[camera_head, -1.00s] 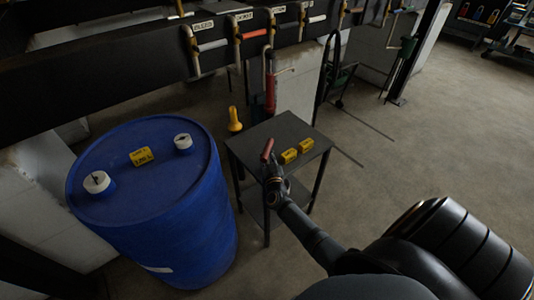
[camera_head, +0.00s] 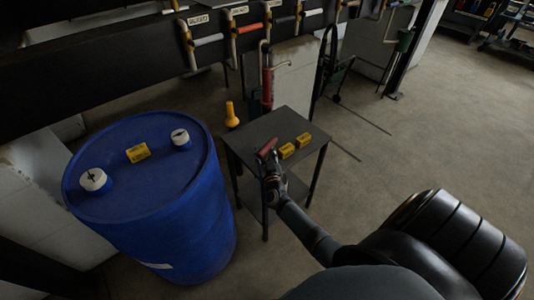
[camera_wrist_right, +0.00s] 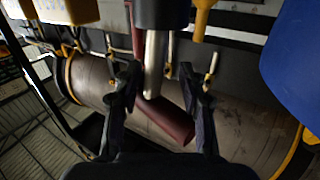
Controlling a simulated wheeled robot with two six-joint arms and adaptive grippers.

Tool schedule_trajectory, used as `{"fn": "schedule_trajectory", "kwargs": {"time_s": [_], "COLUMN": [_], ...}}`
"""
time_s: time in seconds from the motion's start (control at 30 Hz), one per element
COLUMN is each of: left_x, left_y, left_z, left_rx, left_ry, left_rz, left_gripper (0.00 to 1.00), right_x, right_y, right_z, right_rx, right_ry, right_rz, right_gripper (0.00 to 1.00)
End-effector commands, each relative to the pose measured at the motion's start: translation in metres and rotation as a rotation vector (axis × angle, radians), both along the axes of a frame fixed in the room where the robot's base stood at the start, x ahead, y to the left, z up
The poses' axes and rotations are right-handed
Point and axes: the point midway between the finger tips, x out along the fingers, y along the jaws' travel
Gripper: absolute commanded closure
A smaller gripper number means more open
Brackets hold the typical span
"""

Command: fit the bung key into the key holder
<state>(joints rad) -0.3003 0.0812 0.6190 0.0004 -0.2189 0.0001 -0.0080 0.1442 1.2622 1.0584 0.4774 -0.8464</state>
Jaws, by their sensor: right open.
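The bung key is a T-shaped key with a dark red handle (camera_head: 266,148) above the small dark table, and its handle shows in the right wrist view (camera_wrist_right: 167,122). A pale metal shaft (camera_wrist_right: 152,65) runs from this handle to a dark cylinder (camera_wrist_right: 161,12) at the top edge, which looks like the key holder; how deep the shaft sits is hidden. My right gripper (camera_head: 272,170) is at the key over the table's near edge. In the wrist view its two fingers (camera_wrist_right: 160,90) stand apart on either side of the shaft and handle. My left gripper is out of view.
The table (camera_head: 262,127) carries two yellow blocks (camera_head: 287,151) (camera_head: 303,140) right of the key. A blue drum (camera_head: 150,215) with two white caps stands left. A yellow tapered object (camera_head: 231,114) is behind the table, near pipes with labels. The floor right is open.

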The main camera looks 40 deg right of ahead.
Motion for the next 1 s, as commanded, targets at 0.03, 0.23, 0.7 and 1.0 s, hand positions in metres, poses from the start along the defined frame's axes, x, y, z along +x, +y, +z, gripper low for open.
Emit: {"fn": "schedule_trajectory", "kwargs": {"time_s": [0.03, 0.23, 0.7, 1.0], "left_x": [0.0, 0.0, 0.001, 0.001], "left_y": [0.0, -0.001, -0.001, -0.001], "left_z": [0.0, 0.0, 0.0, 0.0], "left_rx": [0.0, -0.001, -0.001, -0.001], "left_ry": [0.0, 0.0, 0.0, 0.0], "left_rz": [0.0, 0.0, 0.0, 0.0], "left_gripper": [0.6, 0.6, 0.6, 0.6], "right_x": [-0.01, -0.056, -0.097, -0.097], "right_y": [0.005, 0.025, 0.043, 0.043], "right_z": [0.0, -0.001, 0.001, 0.001], "right_rx": [0.0, 0.002, -0.001, -0.001], "right_ry": [0.001, 0.002, -0.001, 0.0], "right_rz": [0.0, 0.0, 0.0, 0.0], "right_gripper": [0.58, 0.58, 0.58, 0.58]}}
